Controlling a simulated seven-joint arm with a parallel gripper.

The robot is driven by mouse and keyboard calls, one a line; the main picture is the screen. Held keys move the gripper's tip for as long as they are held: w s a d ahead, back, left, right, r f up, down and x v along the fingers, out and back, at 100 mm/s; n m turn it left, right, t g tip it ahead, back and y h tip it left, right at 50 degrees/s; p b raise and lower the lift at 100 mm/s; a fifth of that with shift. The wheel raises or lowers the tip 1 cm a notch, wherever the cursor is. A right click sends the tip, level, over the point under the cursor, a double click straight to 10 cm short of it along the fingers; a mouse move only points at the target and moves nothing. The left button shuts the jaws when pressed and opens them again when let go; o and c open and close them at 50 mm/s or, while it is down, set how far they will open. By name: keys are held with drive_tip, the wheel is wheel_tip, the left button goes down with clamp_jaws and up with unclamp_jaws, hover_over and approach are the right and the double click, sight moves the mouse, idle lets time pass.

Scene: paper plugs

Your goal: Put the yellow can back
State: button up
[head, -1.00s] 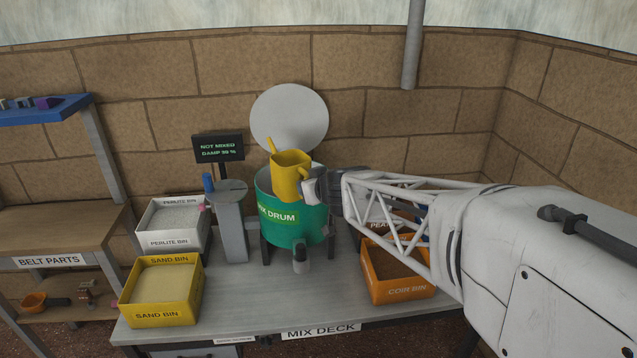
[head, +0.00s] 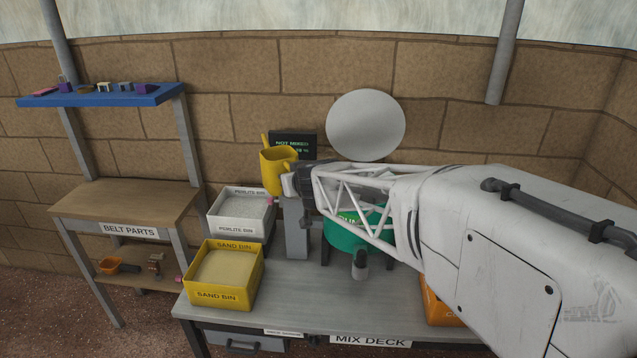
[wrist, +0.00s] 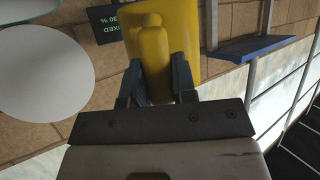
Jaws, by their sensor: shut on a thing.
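The yellow can (head: 276,161) is held up in the air by my gripper (head: 290,183), above the grey post left of the green drum. In the wrist view the two dark fingers (wrist: 155,88) are shut around the can's yellow handle (wrist: 152,55). The can looks upright in the head view, with a spout-like piece sticking up at its rim. The green mix drum (head: 345,243) is partly hidden behind my arm.
The perlite bin (head: 237,228) and sand bin (head: 217,297) stand on the mix deck's left side. An orange bin (head: 437,305) is mostly hidden by my arm. The blue shelf (head: 110,97) and belt parts bench (head: 120,203) are further left. A dark screen stands behind the can.

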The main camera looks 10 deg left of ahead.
drive_tip(key=s+a+f+m, duration=0.1)
drive_tip(key=s+a+f, duration=0.15)
drive_tip(key=a, duration=1.75)
drive_tip(key=s+d+f+m+t+h, duration=0.2)
drive_tip(key=d+f+m+h, duration=0.7)
drive_tip(key=d+h, duration=0.15)
drive_tip(key=s+d+f+h, duration=0.1)
drive_tip(key=s+f, duration=0.2)
drive_tip(key=f, duration=0.3)
drive_tip(key=s+d+f+m+g+h, duration=0.1)
drive_tip(key=s+f, duration=0.2)
drive_tip(key=f, duration=0.4)
drive_tip(key=shift+d+f+m, duration=0.15)
drive_tip(key=shift+d+m, duration=0.15)
drive_tip(key=shift+f, duration=0.1)
drive_tip(key=shift+f, duration=5.75)
